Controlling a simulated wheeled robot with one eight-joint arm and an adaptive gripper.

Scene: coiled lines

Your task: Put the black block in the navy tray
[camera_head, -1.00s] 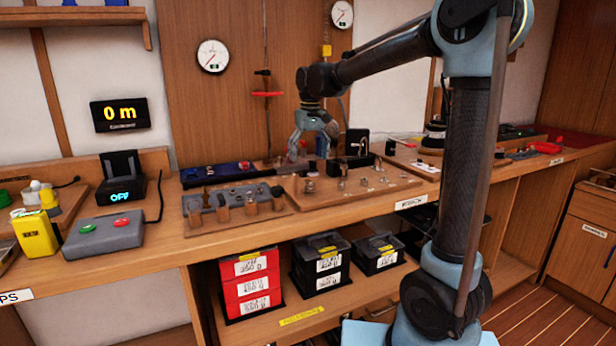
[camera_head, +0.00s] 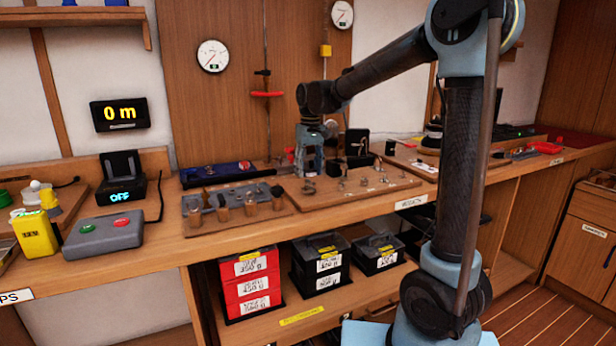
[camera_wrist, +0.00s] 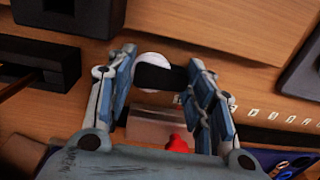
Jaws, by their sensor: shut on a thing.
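My gripper (camera_head: 309,164) points down over the back of the bench, behind the wooden board. In the wrist view my gripper (camera_wrist: 163,86) is shut on the black block (camera_wrist: 160,77), which sits between its two fingers. In the head view the fingers hide the block. The navy tray (camera_head: 221,171) lies on the bench to the left of my gripper, with small items in or on it. A navy corner with blue rings, seemingly the same tray (camera_wrist: 284,161), shows at lower right in the wrist view.
A black open box (camera_head: 358,162) stands just right of my gripper. A red object (camera_wrist: 179,143) is near the fingers. The wooden board (camera_head: 385,188) with metal fittings and a grey socketed block (camera_head: 235,194) lie in front.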

